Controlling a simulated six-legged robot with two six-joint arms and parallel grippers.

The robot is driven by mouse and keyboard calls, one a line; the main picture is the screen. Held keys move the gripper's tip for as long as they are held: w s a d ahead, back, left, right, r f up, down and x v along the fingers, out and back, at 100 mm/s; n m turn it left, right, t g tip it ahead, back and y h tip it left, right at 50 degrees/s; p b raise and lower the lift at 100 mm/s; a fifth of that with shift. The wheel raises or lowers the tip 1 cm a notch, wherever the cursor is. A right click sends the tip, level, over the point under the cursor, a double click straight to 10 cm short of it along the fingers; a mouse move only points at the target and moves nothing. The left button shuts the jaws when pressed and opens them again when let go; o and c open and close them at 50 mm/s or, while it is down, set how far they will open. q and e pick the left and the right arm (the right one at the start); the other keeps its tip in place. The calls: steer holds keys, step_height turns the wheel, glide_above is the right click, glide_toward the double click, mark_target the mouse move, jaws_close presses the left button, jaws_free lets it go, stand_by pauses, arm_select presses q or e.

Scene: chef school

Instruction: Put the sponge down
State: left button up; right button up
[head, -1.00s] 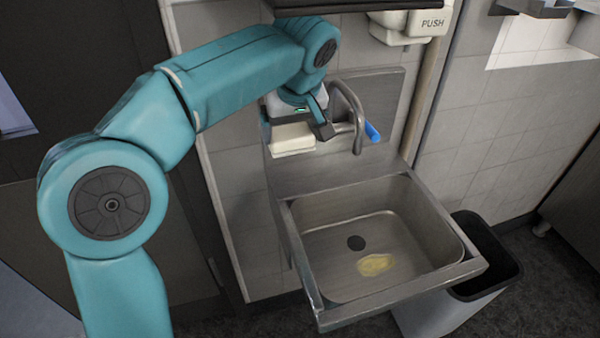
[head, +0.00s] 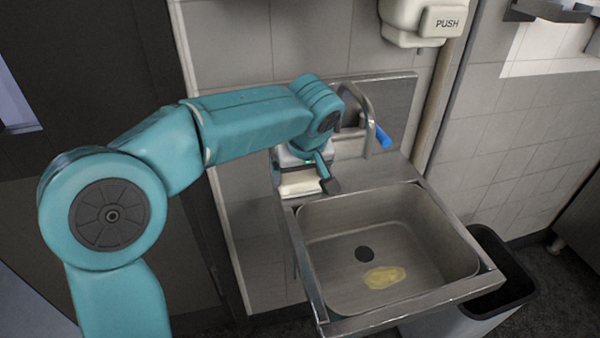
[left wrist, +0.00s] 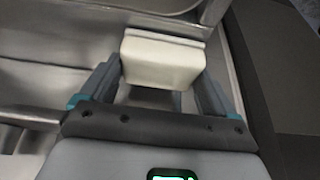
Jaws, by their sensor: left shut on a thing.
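My left gripper (head: 306,180) is shut on the sponge (head: 298,187), a pale cream block with a greyish band. The sponge is at the back left corner of the metal sink (head: 345,216), by the rim. I cannot tell whether it touches the rim. In the left wrist view the sponge (left wrist: 162,64) sits between the two fingers of the left gripper (left wrist: 165,88), with its pale face towards the camera. My right gripper is not in view.
A tap with a blue handle (head: 383,136) stands behind the basin. A white dispenser (head: 412,22) hangs above. A black-rimmed bin (head: 510,262) stands at the right.

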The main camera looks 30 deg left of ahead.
arm_select(q)
steer(key=shift+f, duration=0.2)
steer(key=o, duration=0.7)
steer(key=shift+c, duration=0.2)
steer(key=shift+r, duration=0.3)
steer(key=p+v, duration=0.2)
steer(key=v, duration=1)
steer(key=shift+p, duration=0.4)
steer(key=shift+f, duration=0.1)
